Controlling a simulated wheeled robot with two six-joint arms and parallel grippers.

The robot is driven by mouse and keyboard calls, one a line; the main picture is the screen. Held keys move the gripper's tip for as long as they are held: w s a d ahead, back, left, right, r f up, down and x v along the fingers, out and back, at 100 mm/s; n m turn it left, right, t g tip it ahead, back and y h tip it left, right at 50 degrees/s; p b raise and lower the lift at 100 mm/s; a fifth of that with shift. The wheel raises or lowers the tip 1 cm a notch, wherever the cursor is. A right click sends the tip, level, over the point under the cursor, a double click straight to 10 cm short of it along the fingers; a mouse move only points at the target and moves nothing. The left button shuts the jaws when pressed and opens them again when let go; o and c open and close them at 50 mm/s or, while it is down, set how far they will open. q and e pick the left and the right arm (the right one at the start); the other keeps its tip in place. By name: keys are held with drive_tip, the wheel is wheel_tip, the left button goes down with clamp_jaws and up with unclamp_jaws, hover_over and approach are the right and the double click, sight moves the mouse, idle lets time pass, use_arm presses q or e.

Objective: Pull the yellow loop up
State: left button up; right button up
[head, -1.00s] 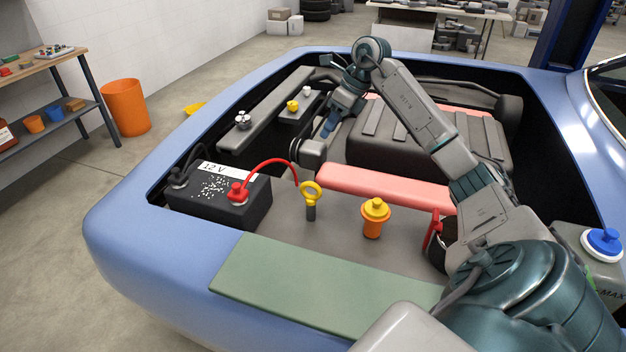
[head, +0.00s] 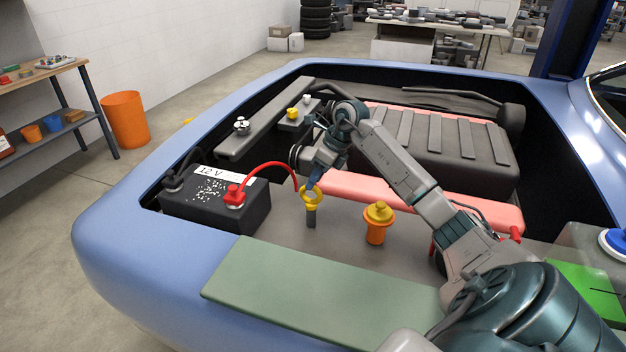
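The yellow loop (head: 311,197) is a ring on top of a dark grey stem that stands upright in the engine bay, right of the battery. My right gripper (head: 314,181) reaches down to the loop from above and behind, with its fingertips at the loop's upper edge. The fingers look small and overlap the ring, so I cannot tell whether they touch it or are closed on it. My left gripper is not in view.
The black battery (head: 222,212) with a red terminal and red cable (head: 268,165) stands left of the loop. An orange filler with a yellow cap (head: 378,213) stands right of it. A green mat (head: 320,290) covers the front edge. The engine cover (head: 430,145) lies behind.

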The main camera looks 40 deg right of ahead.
drive_tip(key=shift+x, duration=1)
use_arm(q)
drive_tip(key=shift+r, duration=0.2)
use_arm(e)
drive_tip(key=shift+c, duration=0.3)
